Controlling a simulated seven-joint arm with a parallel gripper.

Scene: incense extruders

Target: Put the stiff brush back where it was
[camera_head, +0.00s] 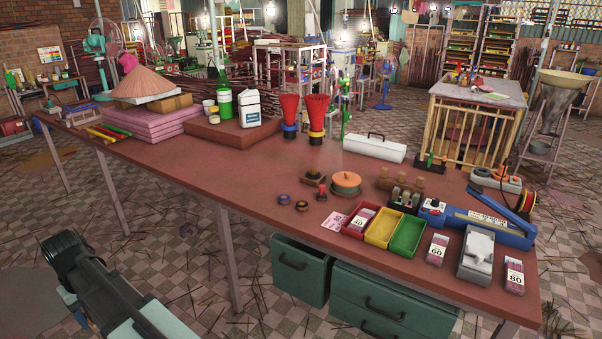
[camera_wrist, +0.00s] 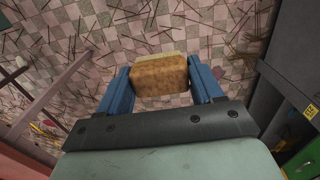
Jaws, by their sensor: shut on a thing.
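In the wrist view my gripper (camera_wrist: 160,80) has two blue fingers shut on a tan and brown block-shaped thing (camera_wrist: 160,76), which looks like the stiff brush. Its bristles cannot be made out. It is held over the checkered floor, not over the table. The fingers and the brush cannot be made out in the head view. The long brown worktable (camera_head: 270,195) shows there, and no marked place for the brush can be told on it.
On the table's right half stand red, yellow and green trays (camera_head: 383,228), a blue tool (camera_head: 475,219), a white-grey box (camera_head: 476,252) and small dark discs. Green drawers (camera_head: 300,268) stand underneath. A dark cabinet side (camera_wrist: 282,95) is close right in the wrist view.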

